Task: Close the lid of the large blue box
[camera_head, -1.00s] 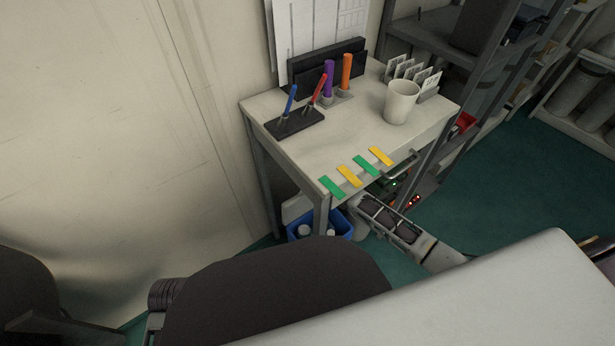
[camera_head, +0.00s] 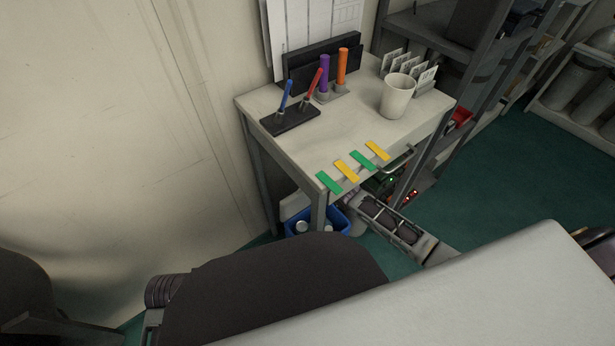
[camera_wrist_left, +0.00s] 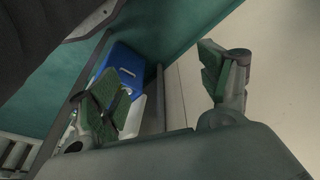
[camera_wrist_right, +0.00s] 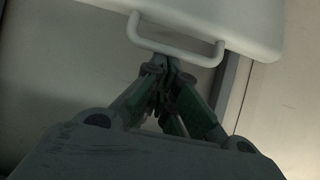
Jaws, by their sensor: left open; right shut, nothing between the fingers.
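A blue open-topped container (camera_head: 340,221) stands on the floor under the small desk in the head view, with whitish items inside. The desk leg hides part of it. A blue surface with a small pale label (camera_wrist_left: 124,68) shows in the left wrist view, partly behind one finger; I cannot tell whether it is the box's wall or lid. My left gripper (camera_wrist_left: 162,95) is open, with its green-padded fingers wide apart and the blue thing beyond the left finger. My right gripper (camera_wrist_right: 166,72) is shut and empty, its tips close to a pale bar handle (camera_wrist_right: 180,48). Contact there is unclear.
The desk (camera_head: 345,135) carries a white mug (camera_head: 397,96), pens, coloured tubes and card holders. Coloured tabs lie along its front edge. A dark shelf rack (camera_head: 425,45) stands at the right. A wall closes off the left; green floor (camera_head: 500,170) is open at right.

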